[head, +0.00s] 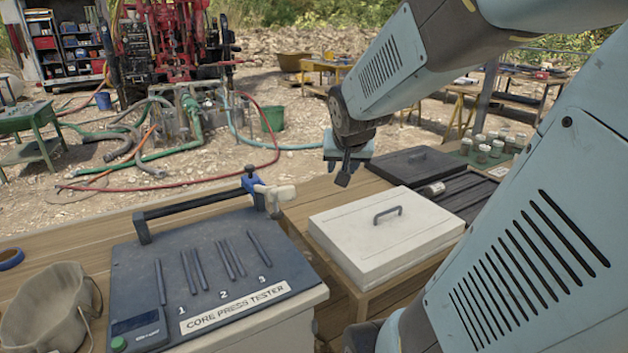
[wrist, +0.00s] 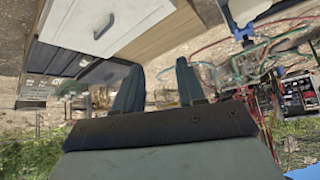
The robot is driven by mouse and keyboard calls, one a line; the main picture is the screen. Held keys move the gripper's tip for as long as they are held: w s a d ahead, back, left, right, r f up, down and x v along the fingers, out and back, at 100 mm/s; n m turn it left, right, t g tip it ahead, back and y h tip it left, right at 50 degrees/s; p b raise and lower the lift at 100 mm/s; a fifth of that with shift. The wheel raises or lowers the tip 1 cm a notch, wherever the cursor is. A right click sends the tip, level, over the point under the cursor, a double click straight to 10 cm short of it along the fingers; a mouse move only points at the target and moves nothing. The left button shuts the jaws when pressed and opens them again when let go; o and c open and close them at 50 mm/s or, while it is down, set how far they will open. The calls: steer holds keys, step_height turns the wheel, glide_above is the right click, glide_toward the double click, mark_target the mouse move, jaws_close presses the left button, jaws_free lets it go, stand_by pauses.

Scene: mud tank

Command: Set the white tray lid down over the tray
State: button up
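The white tray lid (head: 350,232), with a dark grey arched handle (head: 388,213), lies flat at the front right of the wooden table. It sits level on a pale box-like body, and no tray interior shows beneath it. In the wrist view the lid (wrist: 75,22) and handle (wrist: 104,27) appear at the upper left. My gripper (head: 345,172) hangs above the table, behind and left of the lid, apart from it. In the wrist view my two fingers (wrist: 158,88) stand apart with nothing between them.
A core press tester (head: 215,265) stands left, with a blue clamp (head: 268,192) at its back corner. Behind the lid are a dark ribbed tray (head: 470,195) and a black lid (head: 410,165). Jars (head: 484,152) stand far right; a cloth bag (head: 50,305) lies front left.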

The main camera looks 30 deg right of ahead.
steer(key=s+a+r+n+g+y, duration=0.1)
steer(key=s+a+r+n+y, duration=0.2)
steer(key=s+a, duration=0.8)
steer(key=shift+s+r+n+g, duration=0.3)
steer(key=shift+s+r+n, duration=0.35)
steer(key=shift+n, duration=0.45)
steer(key=shift+a+f, duration=0.1)
